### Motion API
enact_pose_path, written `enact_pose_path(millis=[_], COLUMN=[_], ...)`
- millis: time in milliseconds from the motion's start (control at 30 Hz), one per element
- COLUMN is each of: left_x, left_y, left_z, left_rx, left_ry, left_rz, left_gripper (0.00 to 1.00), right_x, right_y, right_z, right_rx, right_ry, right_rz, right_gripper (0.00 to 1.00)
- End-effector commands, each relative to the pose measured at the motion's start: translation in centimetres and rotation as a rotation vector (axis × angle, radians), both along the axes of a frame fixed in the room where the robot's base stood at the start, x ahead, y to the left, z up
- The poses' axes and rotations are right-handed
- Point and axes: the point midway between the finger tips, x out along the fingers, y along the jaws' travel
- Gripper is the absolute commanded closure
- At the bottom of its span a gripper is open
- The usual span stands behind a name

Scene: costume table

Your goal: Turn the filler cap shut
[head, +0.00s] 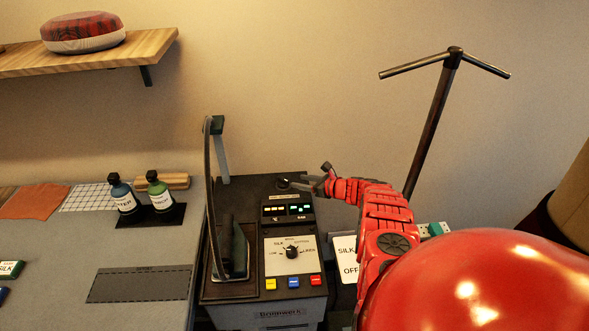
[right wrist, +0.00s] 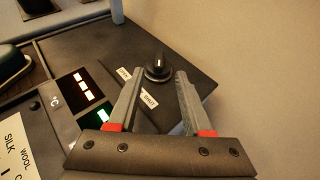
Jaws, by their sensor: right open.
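The filler cap (right wrist: 158,67) is a small black round knob with a ridge across its top, on the dark rear deck of the steam station. In the head view the cap (head: 284,183) shows small, at the station's back. Two white labels lie by it in the right wrist view; the nearer reads SHUT (right wrist: 149,101), the other (right wrist: 124,74) is hard to read. The cap's ridge points away from the SHUT label. My right gripper (right wrist: 159,82) is open, its fingertips on either side of the cap's near edge, apparently without contact. In the head view the right gripper (head: 308,184) reaches in from the right.
The station's panel (head: 289,252) has a dial, lit displays and coloured buttons. An iron (head: 234,250) stands at its left, with a cord and post behind. A T-topped pole (head: 437,115) rises at right.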

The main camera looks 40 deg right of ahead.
Motion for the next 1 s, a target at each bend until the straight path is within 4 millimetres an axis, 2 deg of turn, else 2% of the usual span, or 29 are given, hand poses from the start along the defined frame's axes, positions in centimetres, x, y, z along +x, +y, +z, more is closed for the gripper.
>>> enact_pose_path(millis=[33, 100, 400, 600, 1000], left_x=[0.0, 0.0, 0.0, 0.0, 0.0], left_y=[0.0, 0.0, 0.0, 0.0, 0.0], left_z=[2.1, 3.5, 8.0, 9.0, 8.9], left_rx=[0.0, 0.0, 0.0, 0.0, 0.0], left_ry=[0.0, 0.0, 0.0, 0.0, 0.0], left_rz=[0.0, 0.0, 0.0, 0.0, 0.0], left_gripper=[0.32, 0.32, 0.32, 0.32, 0.32], right_x=[-0.7, -1.9, -6.4, -8.1, -8.2], right_y=[-0.1, -0.4, -1.5, -2.0, -2.0], right_z=[1.3, 1.7, 3.3, 3.5, 3.4], right_rx=[0.002, 0.005, 0.003, 0.001, 0.0], right_ry=[0.002, 0.003, 0.002, 0.002, 0.001], right_rz=[0.0, 0.0, 0.002, 0.001, 0.002], right_gripper=[0.5, 0.5, 0.5, 0.5, 0.5])
